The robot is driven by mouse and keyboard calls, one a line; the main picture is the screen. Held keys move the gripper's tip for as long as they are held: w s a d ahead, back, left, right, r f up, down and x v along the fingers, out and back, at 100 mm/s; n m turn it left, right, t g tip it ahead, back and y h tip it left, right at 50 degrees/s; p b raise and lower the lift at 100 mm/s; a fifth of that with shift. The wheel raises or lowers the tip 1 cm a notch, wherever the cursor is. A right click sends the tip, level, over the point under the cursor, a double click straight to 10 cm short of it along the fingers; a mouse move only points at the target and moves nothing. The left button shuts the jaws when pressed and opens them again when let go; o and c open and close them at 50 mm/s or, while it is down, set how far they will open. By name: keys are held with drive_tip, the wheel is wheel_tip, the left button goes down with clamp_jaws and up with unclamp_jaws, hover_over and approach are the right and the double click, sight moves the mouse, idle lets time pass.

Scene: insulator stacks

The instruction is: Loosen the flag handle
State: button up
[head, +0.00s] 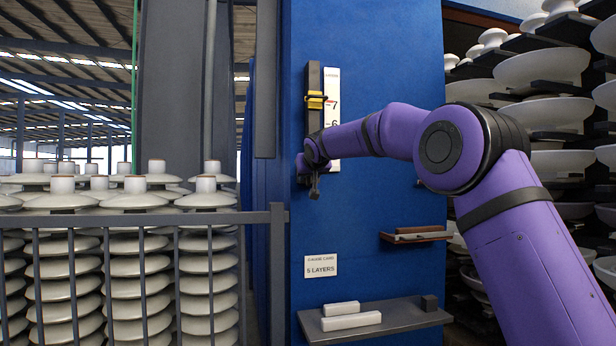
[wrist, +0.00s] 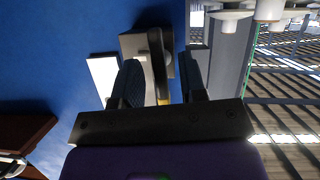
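A dark rail (head: 314,90) with a yellow slider (head: 316,100) stands upright on the blue panel (head: 400,60). My gripper (head: 309,170) is at the rail's lower end, below the slider. In the wrist view, a dark curved handle, taken as the flag handle (wrist: 158,55), stands in front of a grey block (wrist: 135,45). My gripper (wrist: 163,75) has its fingers apart, one on each side of the handle's line, with gaps visible. A bit of yellow shows low between the fingers. Whether a finger touches the handle is unclear. In the head view my gripper mostly hides this spot.
A white number scale (head: 332,110) is right of the rail. Below are a small brown shelf (head: 415,237) and a grey shelf (head: 385,318) with white blocks (head: 350,320). Insulator stacks stand behind a railing (head: 265,217) on the left. Racked white discs (head: 545,68) are at right.

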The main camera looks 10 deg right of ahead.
drive_tip(key=v, duration=0.9)
drive_tip(key=shift+s, duration=0.25)
drive_tip(key=s+d+f+g, duration=0.1)
drive_tip(key=s+d+f, duration=0.15)
drive_tip(key=s, duration=0.65)
drive_tip(key=s+d+f+g+h, duration=0.1)
drive_tip(key=s+f+g, duration=0.15)
drive_tip(key=s, duration=0.55)
drive_tip(key=s+d+f+g, duration=0.1)
drive_tip(key=s+d+f, duration=0.15)
drive_tip(key=s, duration=0.65)
drive_tip(key=s+f+g, duration=0.2)
drive_tip(key=s+f, duration=0.7)
drive_tip(key=s, duration=0.4)
drive_tip(key=s+d+f+g+y, duration=0.1)
drive_tip(key=s+f+g, duration=0.1)
drive_tip(key=s+f, duration=0.6)
drive_tip(key=s, duration=0.4)
drive_tip(key=shift+s+f+m, duration=0.3)
drive_tip(key=shift+s+f, duration=0.1)
